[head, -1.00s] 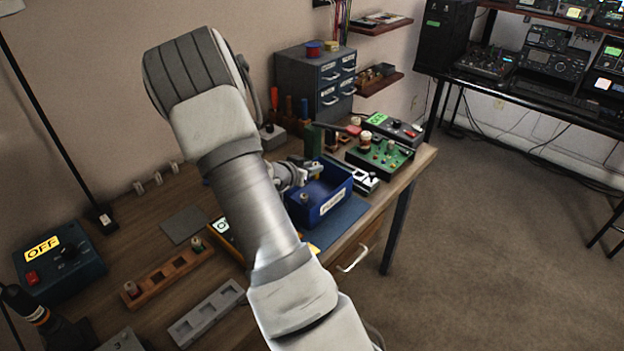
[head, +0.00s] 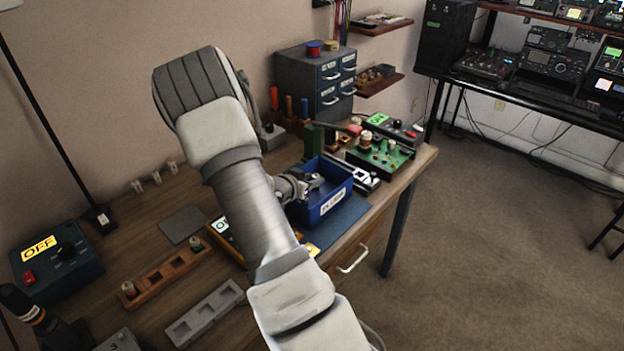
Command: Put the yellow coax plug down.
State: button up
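My gripper (head: 314,184) is at the left side of the blue bin (head: 329,205), with its fingertips low over or inside the bin's opening. It is small and partly behind my arm, so I cannot tell whether its fingers are open or shut. I cannot make out the yellow coax plug in this view. If it is between the fingers or inside the bin, it is hidden or too small to see. The bin has a white label on its front wall and stands on a blue mat (head: 345,222).
A green-topped panel with knobs (head: 382,157) stands behind the bin on the right. A wooden block with sockets (head: 166,277) and a grey socketed tray (head: 205,312) lie at left. A grey drawer cabinet (head: 315,85) is at the back.

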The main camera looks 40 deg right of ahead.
jog(key=shift+r, duration=0.3)
jog(key=p+v, duration=0.2)
jog(key=v, duration=1)
jog(key=shift+w+a, duration=0.1)
jog(key=shift+w, duration=0.05)
jog(key=w+a+r+n+t+y, duration=0.35)
jog(key=w+a+r+y, duration=0.2)
jog(key=a, duration=0.35)
jog(key=s+a+r+n+t+y, duration=0.2)
jog(key=a+r+n+y, duration=0.2)
jog(key=a+r+y, duration=0.55)
jog(key=s+a+r+n+g+h, duration=0.1)
jog(key=s+a+r+n, duration=0.25)
jog(key=s+a, duration=0.45)
jog(key=s+d+r+n+g+h, duration=0.1)
jog(key=s+n+g, duration=0.1)
jog(key=s, duration=1.1)
jog(key=shift+s+d+r+n+h, duration=0.15)
jog(key=shift+s+r+n+h, duration=0.15)
jog(key=shift+n, duration=0.6)
